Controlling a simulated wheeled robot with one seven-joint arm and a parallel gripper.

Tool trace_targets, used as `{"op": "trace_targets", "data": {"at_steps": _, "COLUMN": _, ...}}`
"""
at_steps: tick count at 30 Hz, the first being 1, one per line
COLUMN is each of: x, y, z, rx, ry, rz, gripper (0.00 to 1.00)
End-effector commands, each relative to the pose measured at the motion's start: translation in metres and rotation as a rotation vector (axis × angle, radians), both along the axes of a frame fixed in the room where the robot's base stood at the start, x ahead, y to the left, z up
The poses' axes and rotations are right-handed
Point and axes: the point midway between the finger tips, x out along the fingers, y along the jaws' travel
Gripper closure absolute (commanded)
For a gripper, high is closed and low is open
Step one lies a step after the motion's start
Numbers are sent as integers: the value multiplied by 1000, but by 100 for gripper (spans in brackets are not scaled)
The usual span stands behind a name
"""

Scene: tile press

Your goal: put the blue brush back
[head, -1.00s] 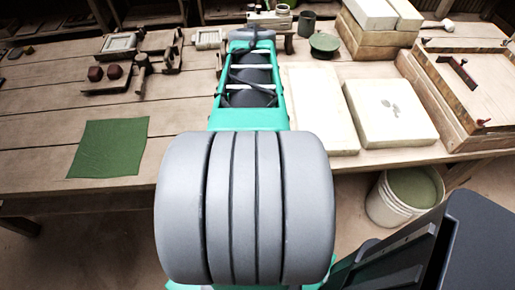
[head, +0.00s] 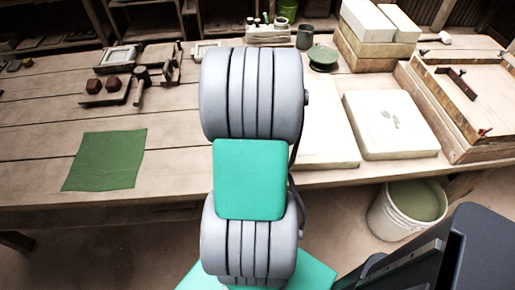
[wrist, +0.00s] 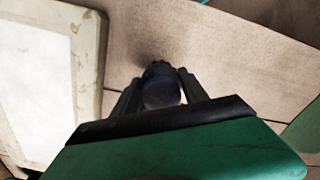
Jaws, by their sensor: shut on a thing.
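In the wrist view my gripper (wrist: 159,76) is shut on a dark blue, rounded thing (wrist: 161,92), which looks like the blue brush. It is seen nearly end-on, so its bristles and full length are hidden. Bare wooden tabletop shows beyond it, and I cannot tell how far above the wood it is. In the head view my arm hides the gripper and the brush. A small pale rack (head: 268,32) with small items on it stands at the back of the table, just beyond my arm.
A dark green cup (head: 305,37) and a round green dish (head: 322,57) stand right of the rack. Pale slabs (head: 390,125) and a wooden tray (head: 470,85) fill the right. A green cloth (head: 105,160) lies at left. A bucket (head: 405,210) stands on the floor.

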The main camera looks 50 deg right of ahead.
Motion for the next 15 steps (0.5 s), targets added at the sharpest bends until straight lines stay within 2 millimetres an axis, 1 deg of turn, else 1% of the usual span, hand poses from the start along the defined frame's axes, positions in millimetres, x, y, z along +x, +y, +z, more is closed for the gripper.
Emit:
{"op": "trace_targets", "data": {"at_steps": 1, "x": 3, "y": -2, "z": -6, "rx": 2, "ry": 1, "rz": 1, "gripper": 81}}
{"op": "trace_targets", "data": {"at_steps": 4, "x": 2, "y": -1, "z": -25, "rx": 3, "ry": 2, "rz": 0, "gripper": 81}}
{"op": "trace_targets", "data": {"at_steps": 6, "x": 2, "y": -1, "z": -33, "rx": 2, "ry": 1, "rz": 0, "gripper": 81}}
{"op": "trace_targets", "data": {"at_steps": 15, "x": 2, "y": -2, "z": -37, "rx": 0, "ry": -1, "rz": 0, "gripper": 81}}
